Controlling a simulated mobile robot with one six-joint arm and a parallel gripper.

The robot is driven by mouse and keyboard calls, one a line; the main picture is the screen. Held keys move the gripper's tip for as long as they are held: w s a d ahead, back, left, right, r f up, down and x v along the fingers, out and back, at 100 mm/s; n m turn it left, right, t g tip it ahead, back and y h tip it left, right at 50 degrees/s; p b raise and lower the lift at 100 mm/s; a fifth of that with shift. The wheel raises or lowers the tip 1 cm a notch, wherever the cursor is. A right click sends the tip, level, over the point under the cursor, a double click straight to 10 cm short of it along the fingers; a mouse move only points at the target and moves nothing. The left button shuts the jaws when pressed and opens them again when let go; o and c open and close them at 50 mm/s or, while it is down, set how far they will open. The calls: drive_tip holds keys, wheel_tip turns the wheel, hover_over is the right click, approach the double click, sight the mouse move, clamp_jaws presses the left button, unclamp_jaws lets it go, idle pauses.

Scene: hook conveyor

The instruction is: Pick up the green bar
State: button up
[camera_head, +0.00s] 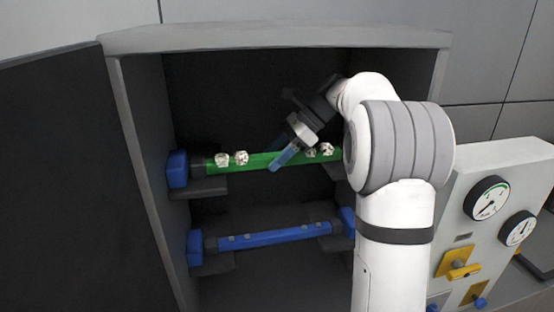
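The green bar (252,163) lies on the upper supports inside the open grey cabinet, with a blue end cap (178,169) on its left. Small silvery-white pieces sit on the bar near both ends. The bar's right end is hidden behind my arm. My gripper (281,157) is at the middle of the bar, and a bluish finger overlaps it in the view. I cannot tell whether the fingers touch the bar or are closed around it.
A blue bar (275,235) lies on lower supports below. The cabinet (278,38) has side walls close around, and its dark door (75,190) stands open at the left. A panel (505,175) with gauges and yellow handles stands at the right.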

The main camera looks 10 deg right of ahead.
clamp_jaws()
idle(0.3)
drive_tip(key=shift+r, duration=0.1)
